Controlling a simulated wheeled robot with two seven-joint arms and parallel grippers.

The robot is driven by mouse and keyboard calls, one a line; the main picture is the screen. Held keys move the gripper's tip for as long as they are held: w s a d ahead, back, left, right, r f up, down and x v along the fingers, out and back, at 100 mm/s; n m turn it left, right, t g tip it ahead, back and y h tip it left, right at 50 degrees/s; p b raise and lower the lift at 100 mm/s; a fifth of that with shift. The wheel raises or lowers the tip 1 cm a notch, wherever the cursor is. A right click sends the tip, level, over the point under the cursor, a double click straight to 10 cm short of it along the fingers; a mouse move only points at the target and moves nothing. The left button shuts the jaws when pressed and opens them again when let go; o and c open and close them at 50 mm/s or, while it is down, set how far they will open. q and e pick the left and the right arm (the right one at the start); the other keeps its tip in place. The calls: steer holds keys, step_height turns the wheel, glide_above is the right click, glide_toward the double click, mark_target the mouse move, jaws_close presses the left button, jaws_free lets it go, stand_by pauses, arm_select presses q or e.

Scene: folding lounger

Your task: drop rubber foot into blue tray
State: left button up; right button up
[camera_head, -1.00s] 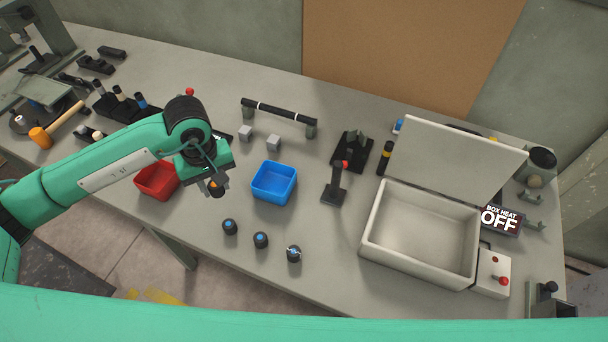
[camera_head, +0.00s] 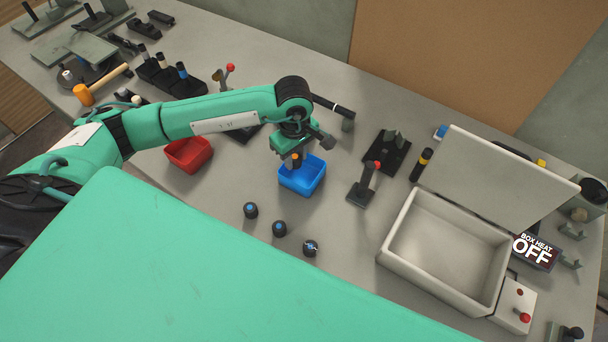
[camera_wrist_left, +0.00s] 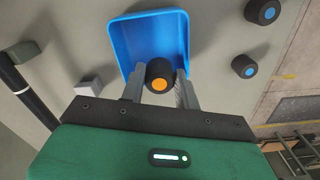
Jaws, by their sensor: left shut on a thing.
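My left gripper (camera_head: 292,163) is shut on a black rubber foot (camera_head: 296,160) with an orange centre. It holds the foot over the blue tray (camera_head: 309,185), near the tray's left side in the head view. In the left wrist view the foot (camera_wrist_left: 159,76) sits between the two fingers of the gripper (camera_wrist_left: 160,90), with the open blue tray (camera_wrist_left: 118,36) behind it. The tray floor that shows is empty. I cannot tell the exact height of the foot above the tray. My right gripper is in neither view.
A red tray (camera_head: 174,164) is to the left. A black stand (camera_head: 363,188) and an open white box (camera_head: 400,266) are to the right.

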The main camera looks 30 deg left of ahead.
arm_select(q)
steer(key=shift+f, duration=1.2)
steer(key=o, duration=1.1)
step_height(320, 180, up, 14)
steer(key=b, duration=0.4)
steer(key=shift+s+f, duration=0.1)
steer(key=shift+f, duration=0.05)
